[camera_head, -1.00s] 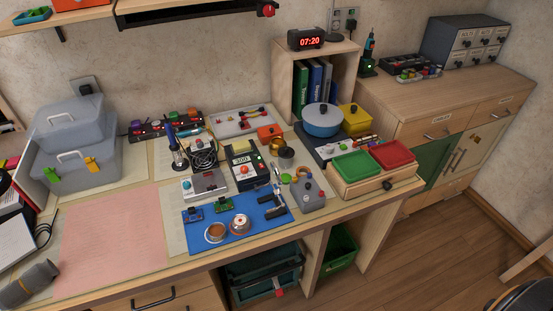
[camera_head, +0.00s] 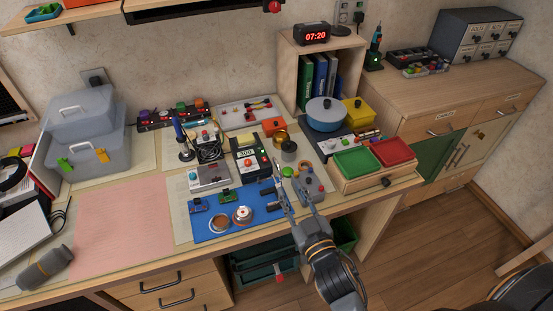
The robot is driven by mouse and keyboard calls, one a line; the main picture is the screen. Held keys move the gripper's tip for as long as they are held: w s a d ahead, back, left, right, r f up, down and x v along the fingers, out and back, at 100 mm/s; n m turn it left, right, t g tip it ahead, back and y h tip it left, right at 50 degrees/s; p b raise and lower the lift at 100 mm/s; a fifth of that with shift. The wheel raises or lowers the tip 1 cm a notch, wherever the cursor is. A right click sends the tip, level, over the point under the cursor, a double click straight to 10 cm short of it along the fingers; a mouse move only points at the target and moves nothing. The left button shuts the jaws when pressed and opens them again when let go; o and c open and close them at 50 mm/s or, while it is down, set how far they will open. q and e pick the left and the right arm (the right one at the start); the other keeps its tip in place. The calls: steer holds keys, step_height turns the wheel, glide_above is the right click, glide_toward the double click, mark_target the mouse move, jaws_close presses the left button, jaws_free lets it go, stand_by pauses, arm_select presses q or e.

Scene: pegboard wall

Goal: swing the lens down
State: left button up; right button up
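My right gripper (camera_head: 286,178) reaches in from the lower right, over the front right part of the blue mat (camera_head: 207,232). Its two fingers look apart, with nothing seen between them. The fingers partly cover the small black clamp-like parts at the mat's right end and the grey box with coloured buttons (camera_head: 314,187). I cannot pick out the lens for sure; it may be among the small parts by the fingers. A dark grey round pot (camera_head: 289,149) and a gold round piece (camera_head: 280,137) stand just behind the fingertips.
A meter (camera_head: 246,154) and a silver box (camera_head: 209,178) stand behind the mat. Green and red trays (camera_head: 392,151) stand right of the gripper. The pink sheet (camera_head: 125,230) is clear.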

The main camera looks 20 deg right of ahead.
mark_target(278, 166)
steer(key=w, duration=0.4)
steer(key=w+p, duration=0.1)
steer(key=w, duration=0.6)
steer(key=shift+w+a+p, duration=0.25)
steer(key=shift+w+p, duration=0.05)
steer(key=shift+p, duration=0.05)
jaws_close()
